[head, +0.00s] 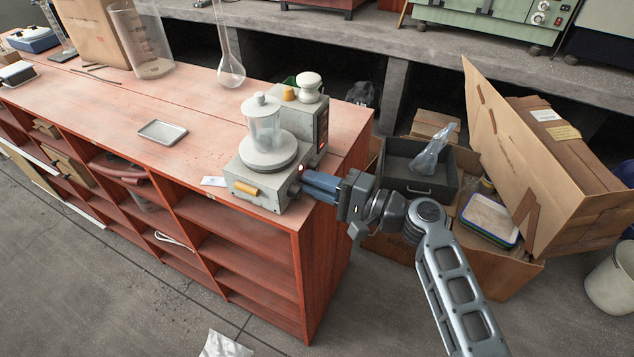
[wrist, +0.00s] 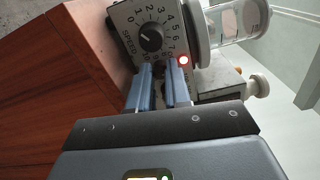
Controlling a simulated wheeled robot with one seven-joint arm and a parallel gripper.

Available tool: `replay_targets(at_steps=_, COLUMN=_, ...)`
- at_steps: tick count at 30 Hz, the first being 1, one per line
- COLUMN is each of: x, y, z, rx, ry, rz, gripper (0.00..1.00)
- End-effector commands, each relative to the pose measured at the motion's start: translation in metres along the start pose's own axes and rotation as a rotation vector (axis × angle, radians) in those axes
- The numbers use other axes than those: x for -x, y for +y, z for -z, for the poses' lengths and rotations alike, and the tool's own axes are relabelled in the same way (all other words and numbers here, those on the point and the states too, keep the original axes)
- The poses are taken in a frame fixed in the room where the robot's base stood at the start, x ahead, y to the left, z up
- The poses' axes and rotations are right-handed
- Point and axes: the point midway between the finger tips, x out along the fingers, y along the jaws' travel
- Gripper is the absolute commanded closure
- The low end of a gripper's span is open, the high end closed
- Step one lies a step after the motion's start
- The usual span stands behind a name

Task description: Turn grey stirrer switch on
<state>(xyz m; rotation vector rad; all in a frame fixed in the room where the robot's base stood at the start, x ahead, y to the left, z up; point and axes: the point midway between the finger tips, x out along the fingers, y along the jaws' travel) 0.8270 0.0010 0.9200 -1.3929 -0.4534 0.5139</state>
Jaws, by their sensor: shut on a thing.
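The grey stirrer (head: 262,187) stands on the right end of the red wooden bench, with a lidded clear beaker (head: 265,128) on its round plate. My gripper (head: 304,186) reaches in from the right to its side face. In the wrist view that face of the stirrer (wrist: 128,22) carries a black speed dial (wrist: 151,38) and a lit red lamp (wrist: 184,60). The blue fingertips of my gripper (wrist: 159,76) are below the dial, close together and shut on the switch, which is mostly hidden between them.
A second grey device (head: 312,122) stands right behind the stirrer. A flask (head: 231,73) and a small tray (head: 162,132) are on the bench. Cardboard boxes (head: 540,170) and a dark bin (head: 418,172) lie to the right. The bench middle is largely clear.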

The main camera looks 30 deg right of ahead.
Motion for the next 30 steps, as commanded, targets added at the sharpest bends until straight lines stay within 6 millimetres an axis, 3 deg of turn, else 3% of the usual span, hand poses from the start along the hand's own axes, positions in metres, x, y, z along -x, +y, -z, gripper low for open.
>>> replay_targets(at_steps=3, x=0.001, y=0.001, z=0.001, rx=-0.001, ry=0.003, rz=-0.002, gripper=1.00)
replay_targets(at_steps=4, x=0.001, y=0.001, z=0.001, rx=-0.001, ry=0.003, rz=-0.002, gripper=0.80)
replay_targets(at_steps=7, x=0.001, y=0.001, z=0.001, rx=-0.001, ry=0.003, rz=-0.002, gripper=0.72)
replay_targets(at_steps=17, x=0.007, y=0.001, z=0.001, rx=0.001, ry=0.003, rz=0.000, gripper=0.72)
replay_targets(at_steps=30, x=0.070, y=0.003, z=0.001, rx=0.000, ry=0.004, rz=-0.002, gripper=0.72)
